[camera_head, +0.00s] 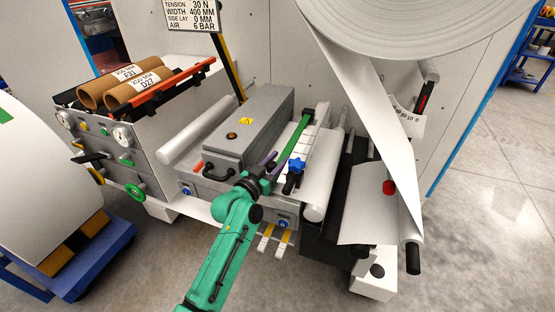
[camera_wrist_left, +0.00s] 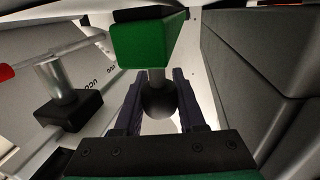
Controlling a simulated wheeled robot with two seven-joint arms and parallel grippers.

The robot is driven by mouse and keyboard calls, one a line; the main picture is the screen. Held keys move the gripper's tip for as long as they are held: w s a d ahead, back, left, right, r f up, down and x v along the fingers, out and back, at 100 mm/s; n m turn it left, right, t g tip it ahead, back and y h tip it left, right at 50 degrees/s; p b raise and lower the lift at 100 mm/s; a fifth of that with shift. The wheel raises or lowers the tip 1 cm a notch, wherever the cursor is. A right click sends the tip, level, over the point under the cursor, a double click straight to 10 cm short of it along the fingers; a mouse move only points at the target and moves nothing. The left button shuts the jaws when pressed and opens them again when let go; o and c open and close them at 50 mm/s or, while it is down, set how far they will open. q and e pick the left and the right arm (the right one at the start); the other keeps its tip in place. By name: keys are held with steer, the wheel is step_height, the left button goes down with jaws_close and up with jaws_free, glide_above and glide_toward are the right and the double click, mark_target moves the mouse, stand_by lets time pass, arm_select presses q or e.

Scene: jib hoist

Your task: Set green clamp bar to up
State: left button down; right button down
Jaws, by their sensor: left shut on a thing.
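The green clamp bar (camera_head: 293,141) lies along the white plate of the machine, right of the grey box. It shows as a green block (camera_wrist_left: 147,43) at the top of the left wrist view. A short metal stem below it leads to a dark round knob (camera_wrist_left: 158,103). My left gripper (camera_head: 267,164) is at the near end of the bar. In the left wrist view its two purple fingers (camera_wrist_left: 157,92) stand on either side of the knob, shut on it. In the head view the fingers hide the knob. My right gripper is not in view.
A blue star-shaped knob (camera_head: 296,165) stands just right of my gripper. The grey box (camera_head: 262,118) with a black handle is to its left. A large white roll (camera_head: 420,25) and its hanging web (camera_head: 375,115) are at right. Open floor lies at far right.

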arm_select(q)
steer(key=w+d+r+g+y+p, duration=0.1)
steer(key=w+r+p, duration=0.3)
steer(key=r+p, duration=0.4)
steer(key=w+d+r+g+p, duration=0.2)
steer(key=w+r+p, duration=0.3)
steer(key=r, duration=0.8)
steer(key=p, duration=0.3)
steer(key=shift+w+r+n+g+y, duration=0.3)
steer(key=shift+r+y, duration=0.05)
steer(key=shift+y, duration=0.05)
